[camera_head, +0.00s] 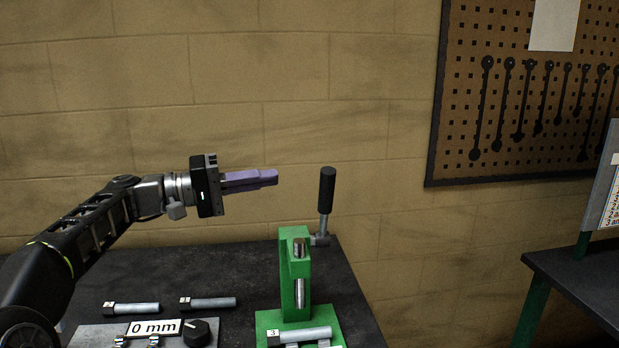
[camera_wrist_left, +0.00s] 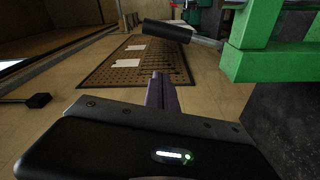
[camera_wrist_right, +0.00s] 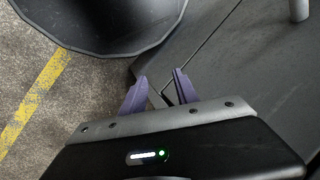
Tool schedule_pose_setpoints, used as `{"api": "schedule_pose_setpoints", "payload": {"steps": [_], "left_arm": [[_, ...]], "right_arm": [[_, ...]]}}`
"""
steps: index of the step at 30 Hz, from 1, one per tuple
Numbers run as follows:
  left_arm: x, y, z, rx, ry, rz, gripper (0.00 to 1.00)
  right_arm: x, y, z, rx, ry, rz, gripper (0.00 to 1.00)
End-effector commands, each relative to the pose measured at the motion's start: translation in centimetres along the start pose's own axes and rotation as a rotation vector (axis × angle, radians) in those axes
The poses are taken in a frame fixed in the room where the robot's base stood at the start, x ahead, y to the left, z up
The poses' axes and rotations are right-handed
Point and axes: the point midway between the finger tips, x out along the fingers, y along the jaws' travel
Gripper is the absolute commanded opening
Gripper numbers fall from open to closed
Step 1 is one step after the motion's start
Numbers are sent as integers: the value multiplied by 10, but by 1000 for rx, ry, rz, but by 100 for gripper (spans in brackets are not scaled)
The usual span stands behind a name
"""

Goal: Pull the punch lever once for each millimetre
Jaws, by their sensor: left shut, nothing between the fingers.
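The green punch press (camera_head: 295,262) stands on the dark bench, and its lever (camera_head: 327,190) with a black grip points up at its right side. The lever also shows in the left wrist view (camera_wrist_left: 167,31), beside the green press body (camera_wrist_left: 268,40). My left gripper (camera_head: 276,177) is shut and empty, left of the lever's grip and apart from it, at about the height of the grip. A "0 mm" label (camera_head: 153,327) is at the front left of the bench. My right gripper (camera_wrist_right: 160,76) is open and empty; it shows only in the right wrist view.
A black knob (camera_head: 196,332) is beside the label. A pegboard (camera_head: 520,120) with wrenches hangs on the wall. A second bench (camera_head: 580,285) is at the right.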

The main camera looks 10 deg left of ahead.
Motion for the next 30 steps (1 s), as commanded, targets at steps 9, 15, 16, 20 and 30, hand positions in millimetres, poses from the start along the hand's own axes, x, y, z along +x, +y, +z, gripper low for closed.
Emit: {"api": "schedule_pose_setpoints", "payload": {"steps": [9,15,16,20,30], "left_arm": [[2,0,0,-1,1,0,0],[15,2,0,-2,-1,1,0],[19,2,0,-2,-2,1,0],[40,2,0,-3,-2,1,0],[99,1,5,-3,1,-2,0]], "right_arm": [[-1,0,0,0,1,0,36],[-4,-2,0,0,1,0,36],[-5,-2,0,0,0,0,36],[-11,-4,0,0,0,0,36],[-25,-10,0,0,-1,0,36]]}}
